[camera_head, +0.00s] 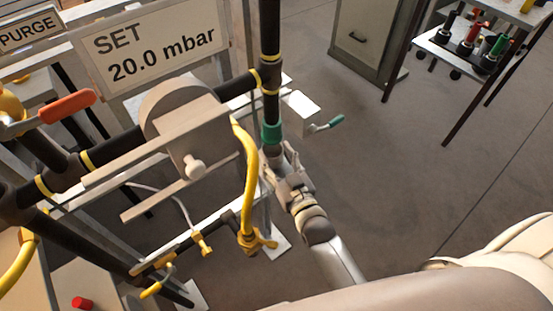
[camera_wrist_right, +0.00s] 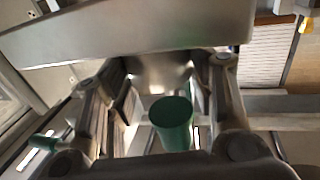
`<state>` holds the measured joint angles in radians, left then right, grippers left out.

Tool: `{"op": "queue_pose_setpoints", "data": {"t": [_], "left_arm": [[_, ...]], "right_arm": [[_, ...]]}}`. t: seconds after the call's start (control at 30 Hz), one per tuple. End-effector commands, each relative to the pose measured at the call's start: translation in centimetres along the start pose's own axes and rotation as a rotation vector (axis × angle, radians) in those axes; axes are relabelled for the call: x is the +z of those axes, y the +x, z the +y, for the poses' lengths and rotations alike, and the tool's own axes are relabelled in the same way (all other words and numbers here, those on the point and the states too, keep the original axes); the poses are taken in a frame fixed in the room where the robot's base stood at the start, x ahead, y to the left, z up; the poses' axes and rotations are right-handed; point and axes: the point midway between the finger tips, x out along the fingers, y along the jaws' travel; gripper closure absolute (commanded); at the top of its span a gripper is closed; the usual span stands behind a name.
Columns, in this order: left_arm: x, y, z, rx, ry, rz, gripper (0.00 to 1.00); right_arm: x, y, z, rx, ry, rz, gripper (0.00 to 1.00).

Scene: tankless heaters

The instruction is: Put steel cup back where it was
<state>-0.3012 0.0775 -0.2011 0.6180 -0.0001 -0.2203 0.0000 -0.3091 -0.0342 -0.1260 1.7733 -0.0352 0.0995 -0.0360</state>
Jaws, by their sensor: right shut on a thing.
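My right gripper (camera_head: 277,160) is beside the black upright pipe, just below its green band, in the head view. In the wrist view its two fingers (camera_wrist_right: 170,88) are closed in on a shiny curved steel piece. I take this piece to be the steel cup (camera_wrist_right: 160,72), though its full outline is hidden by the fingers and by a grey surface across the top. A green round piece (camera_wrist_right: 173,122) shows between the fingers, nearer the gripper's base. The cup cannot be made out clearly in the head view. My left gripper is not in view.
The black pipe frame with a yellow hose (camera_head: 251,185) stands left of my gripper. A green-handled lever (camera_head: 322,127) is to the right. A small table (camera_head: 462,52) with coloured items is at the back right, beside a grey cabinet (camera_head: 362,35). Floor between is clear.

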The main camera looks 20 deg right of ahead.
Motion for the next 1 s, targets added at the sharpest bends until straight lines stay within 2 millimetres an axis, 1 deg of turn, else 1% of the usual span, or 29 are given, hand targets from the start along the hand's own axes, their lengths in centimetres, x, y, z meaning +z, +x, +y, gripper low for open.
{"op": "queue_pose_setpoints", "data": {"t": [0.1, 0.23, 0.27, 0.4, 0.7, 0.8, 0.87, 1.0], "left_arm": [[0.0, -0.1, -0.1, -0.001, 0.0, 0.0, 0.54], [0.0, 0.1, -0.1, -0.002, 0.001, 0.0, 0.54], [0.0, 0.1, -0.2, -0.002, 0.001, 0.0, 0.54], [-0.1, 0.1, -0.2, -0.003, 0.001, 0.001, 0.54], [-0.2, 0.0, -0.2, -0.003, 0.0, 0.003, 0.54], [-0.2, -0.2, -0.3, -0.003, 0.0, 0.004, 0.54], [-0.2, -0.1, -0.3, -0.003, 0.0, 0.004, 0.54], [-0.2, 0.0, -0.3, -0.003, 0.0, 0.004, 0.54]], "right_arm": [[-0.1, 0.0, 0.0, 0.0, 0.0, 0.002, 0.81], [0.3, 0.0, 0.0, 0.0, 0.0, 0.001, 0.81], [0.3, 0.0, 0.0, 0.0, 0.0, 0.0, 0.47], [0.2, 0.0, 0.0, 0.0, 0.0, 0.0, 0.29], [0.2, 0.0, 0.0, 0.0, 0.0, 0.0, 0.28], [-0.2, -0.1, 0.0, 0.0, 0.0, 0.0, 0.28], [0.1, -0.6, 0.0, 0.0, 0.0, -0.002, 0.28], [0.1, -2.6, 0.0, 0.0, 0.0, -0.004, 0.28]]}}
